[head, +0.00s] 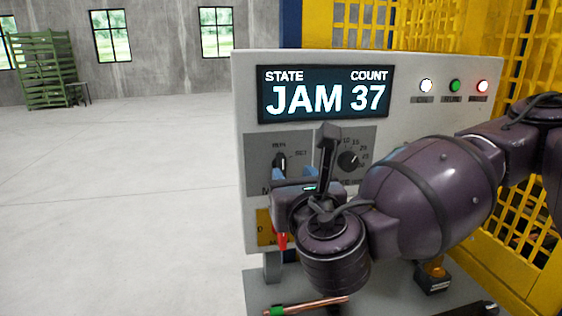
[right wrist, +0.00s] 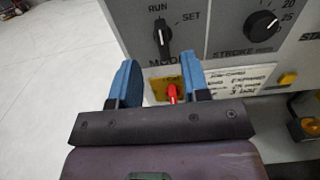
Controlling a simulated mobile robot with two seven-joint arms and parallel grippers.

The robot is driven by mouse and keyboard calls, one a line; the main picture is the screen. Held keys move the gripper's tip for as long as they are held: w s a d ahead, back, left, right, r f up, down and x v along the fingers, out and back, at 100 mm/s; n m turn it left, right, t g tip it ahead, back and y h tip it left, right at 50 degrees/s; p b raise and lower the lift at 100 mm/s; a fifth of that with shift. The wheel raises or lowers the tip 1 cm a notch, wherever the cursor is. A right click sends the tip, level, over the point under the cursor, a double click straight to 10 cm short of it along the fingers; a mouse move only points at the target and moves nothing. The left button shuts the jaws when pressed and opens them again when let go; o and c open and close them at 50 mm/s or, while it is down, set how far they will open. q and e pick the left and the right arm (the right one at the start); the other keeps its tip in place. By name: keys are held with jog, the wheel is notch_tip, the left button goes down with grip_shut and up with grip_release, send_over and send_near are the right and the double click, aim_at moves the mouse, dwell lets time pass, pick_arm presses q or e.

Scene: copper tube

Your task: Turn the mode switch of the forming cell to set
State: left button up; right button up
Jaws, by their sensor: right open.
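The mode switch (head: 279,163) is a black knob on the grey panel of the forming cell, between the labels RUN and SET. In the right wrist view the mode switch (right wrist: 163,38) stands upright, its white mark towards RUN. My right gripper (head: 295,175) is in front of the panel, just below the knob, and hides part of it in the head view. In the right wrist view its blue fingers (right wrist: 159,72) are apart with nothing held, the knob beyond their tips. My left gripper is not in view.
The display (head: 323,93) reads JAM 37. The stroke knob (head: 348,161) is right of the switch. A red part (right wrist: 173,94) on a yellow plate (right wrist: 158,89) sits below it. A copper tube (head: 312,306) lies at the bottom. Yellow mesh guarding (head: 400,22) stands behind. Open floor lies left.

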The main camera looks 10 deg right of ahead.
aim_at(283, 161)
jog(key=w+p, duration=0.1)
jog(key=w, duration=0.7)
jog(key=shift+w+p, duration=0.3)
jog(key=shift+w, duration=0.15)
jog(key=shift+f, duration=0.1)
grip_shut()
